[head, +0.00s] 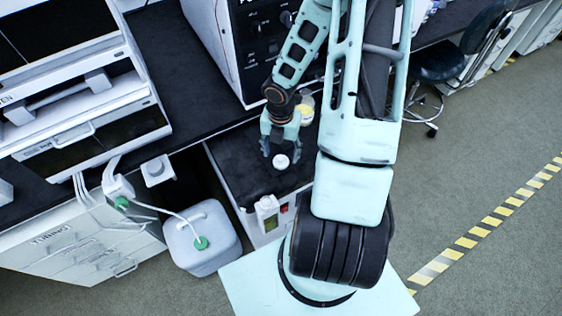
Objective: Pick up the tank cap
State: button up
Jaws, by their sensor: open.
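A small white round cap (281,162), which looks like the tank cap, lies on the black top of a low cabinet (246,160). My gripper (281,154) points down over it, open, with one finger to each side of the cap. I cannot tell how far above the top the fingertips are, or whether they touch the cap. A whitish plastic tank (190,258) stands on the floor to the lower left. It has a green fitting (201,243) with a white tube on top.
A jar with a yellow label (305,112) stands close behind my gripper. A small white bottle or device (267,212) is at the cabinet's front edge. A black-fronted instrument (262,40) rises behind, and white stacked instruments (75,90) stand left. The cabinet top left of the cap is clear.

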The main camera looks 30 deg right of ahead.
aim_at(281, 159)
notch_tip(281, 159, down, 4)
jog(key=shift+w+f+b, duration=0.1)
jog(key=shift+b, duration=0.4)
jog(key=shift+c, duration=0.5)
jog(key=c, duration=0.9)
